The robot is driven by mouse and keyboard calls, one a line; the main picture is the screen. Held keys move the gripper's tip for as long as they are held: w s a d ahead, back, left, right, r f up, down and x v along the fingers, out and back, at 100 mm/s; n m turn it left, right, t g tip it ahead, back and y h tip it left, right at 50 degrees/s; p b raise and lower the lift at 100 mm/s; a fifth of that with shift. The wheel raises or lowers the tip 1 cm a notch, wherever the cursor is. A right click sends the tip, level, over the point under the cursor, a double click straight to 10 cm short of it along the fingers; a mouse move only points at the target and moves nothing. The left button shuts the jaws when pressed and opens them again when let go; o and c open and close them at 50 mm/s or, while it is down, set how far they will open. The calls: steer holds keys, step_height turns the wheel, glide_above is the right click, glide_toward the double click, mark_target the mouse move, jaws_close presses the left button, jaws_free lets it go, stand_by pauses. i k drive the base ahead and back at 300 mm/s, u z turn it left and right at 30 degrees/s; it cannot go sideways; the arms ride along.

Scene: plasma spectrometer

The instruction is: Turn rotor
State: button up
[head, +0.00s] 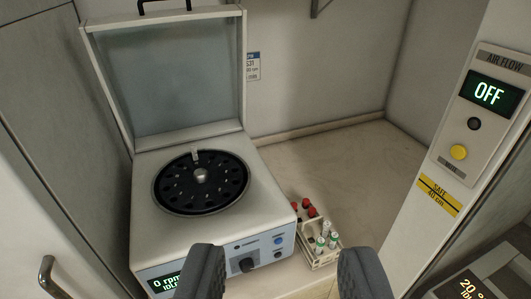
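A white centrifuge (225,222) stands at the left on the counter with its lid (175,80) raised upright. Its round black rotor (178,193) shows in the open bowl, with a ring of holes and a metal hub (200,175) in the middle. A small light-coloured piece sticks up at the rotor's back edge; I cannot tell what it is. My gripper (281,275) is open at the bottom of the view, fingers wide apart, in front of the centrifuge, apart from the rotor.
A small rack (323,259) with several red- and green-capped tubes stands right of the centrifuge, between my fingers in the picture. An air flow panel (485,110) reading "OFF" is at the right. The counter (345,160) behind the rack is clear. A cabinet handle is lower left.

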mark_target(209, 184)
steer(key=z, duration=0.3)
steer(key=i, duration=0.85)
steer(key=u, duration=0.4)
steer(key=i, duration=0.7)
steer(key=u, duration=0.7)
